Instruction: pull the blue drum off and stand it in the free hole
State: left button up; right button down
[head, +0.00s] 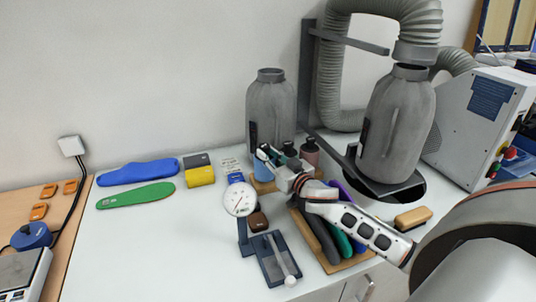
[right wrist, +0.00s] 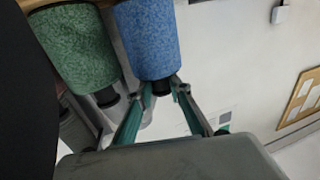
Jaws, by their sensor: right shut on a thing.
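The blue drum (head: 260,169) stands on a small wooden block (head: 262,187) near the middle of the table. In the right wrist view the blue drum (right wrist: 149,38) has a speckled blue sleeve and a black end. My right gripper (head: 268,153) reaches it from the right in the head view. Its fingertips (right wrist: 164,86) are shut on the black end. A green drum (right wrist: 75,47) is beside the blue one in the right wrist view. A pinkish drum (head: 310,153) stands to the right in the head view. I cannot make out the free hole; my gripper hides part of the block.
A dial gauge (head: 240,200) stands close to the left of my gripper. Two grey bottles (head: 271,105) (head: 397,125) are behind and to the right. Dark insoles (head: 318,235) lie under my forearm.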

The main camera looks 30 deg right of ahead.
jog(key=shift+s+f, duration=0.1)
jog(key=shift+f, duration=0.4)
dwell(0.5)
